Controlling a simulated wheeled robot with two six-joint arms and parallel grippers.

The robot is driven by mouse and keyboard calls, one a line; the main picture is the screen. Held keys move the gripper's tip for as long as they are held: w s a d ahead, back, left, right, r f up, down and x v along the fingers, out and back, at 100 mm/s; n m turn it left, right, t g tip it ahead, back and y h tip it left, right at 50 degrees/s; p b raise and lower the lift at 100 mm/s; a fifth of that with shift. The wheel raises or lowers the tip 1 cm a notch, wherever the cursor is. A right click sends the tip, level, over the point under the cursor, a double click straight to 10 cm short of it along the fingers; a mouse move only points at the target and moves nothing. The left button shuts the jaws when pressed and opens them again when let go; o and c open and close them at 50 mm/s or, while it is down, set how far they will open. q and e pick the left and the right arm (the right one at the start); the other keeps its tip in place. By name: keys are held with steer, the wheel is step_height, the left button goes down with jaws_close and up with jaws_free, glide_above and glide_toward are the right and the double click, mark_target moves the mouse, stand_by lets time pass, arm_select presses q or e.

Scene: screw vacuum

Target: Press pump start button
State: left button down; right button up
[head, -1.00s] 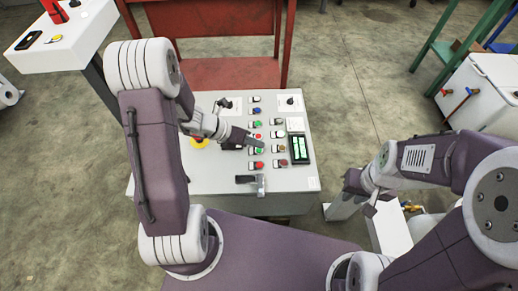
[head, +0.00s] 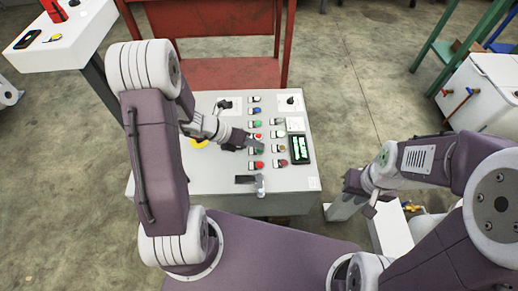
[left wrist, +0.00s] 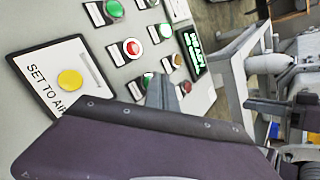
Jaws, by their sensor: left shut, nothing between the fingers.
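A light grey control panel (head: 215,178) carries rows of buttons. My left gripper (head: 258,147) is shut and empty, its tip over the left button column. The tip largely covers a green button (head: 258,151) there; in the left wrist view this green button (left wrist: 147,79) shows partly behind the fingers (left wrist: 161,92). I cannot tell whether they touch. A red button (head: 258,135) lies behind it and another red button (head: 259,164) in front. Button labels are too small to read, so I cannot tell which is pump start. My right gripper (head: 362,195) hangs right of the panel.
A lit green display (head: 300,149) sits right of the buttons. A yellow disc (head: 199,142) is partly hidden by my left arm. A lever (head: 260,186) stands at the panel's front edge. A red frame (head: 225,72) stands behind, and a white box (head: 488,88) at right.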

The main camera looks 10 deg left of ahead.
mark_target(256, 150)
arm_select(q)
steer(key=shift+f+b, duration=0.3)
steer(key=shift+f, duration=0.1)
steer(key=shift+r, duration=0.1)
stand_by(0.5)
steer(key=shift+r+p, duration=0.8)
steer(key=shift+p, duration=0.2)
step_height(256, 150, up, 5)
steer(key=p, duration=0.5)
steer(key=shift+r, duration=0.1)
